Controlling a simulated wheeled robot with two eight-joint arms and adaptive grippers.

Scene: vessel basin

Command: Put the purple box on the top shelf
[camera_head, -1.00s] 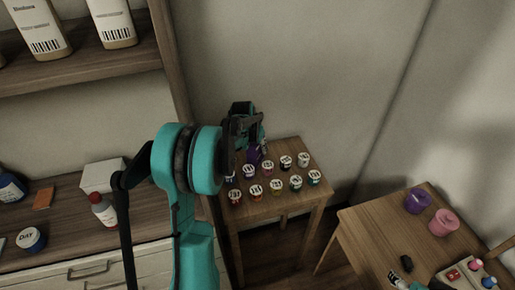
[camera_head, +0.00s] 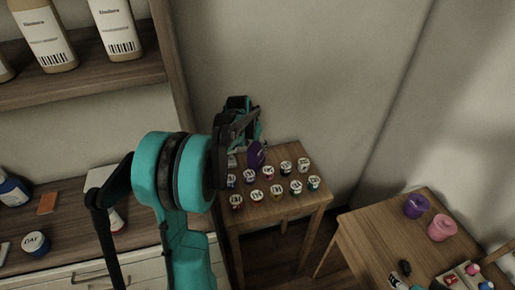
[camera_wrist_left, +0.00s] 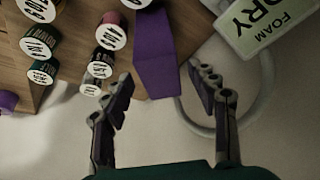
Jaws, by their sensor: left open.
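The purple box (camera_head: 257,155) stands at the back left of the small wooden table (camera_head: 306,200), behind rows of small lidded pots. In the left wrist view the purple box (camera_wrist_left: 153,55) reaches in between the two spread fingers of my left gripper (camera_wrist_left: 161,82), with gaps visible on both sides. My left gripper (camera_head: 246,140) is open and beside the box in the head view, partly hidden by its own arm. A wooden shelf (camera_head: 105,82) at the upper left holds white bottles; whether it is the top one cannot be told. My right gripper is not in view.
Pots (camera_head: 277,194) crowd close to the box. A white and green foam container (camera_wrist_left: 265,25) is beside it in the wrist view. A second table (camera_head: 365,228) with purple and pink cups stands at the right. The shelf unit's upright (camera_head: 172,60) is left of my gripper.

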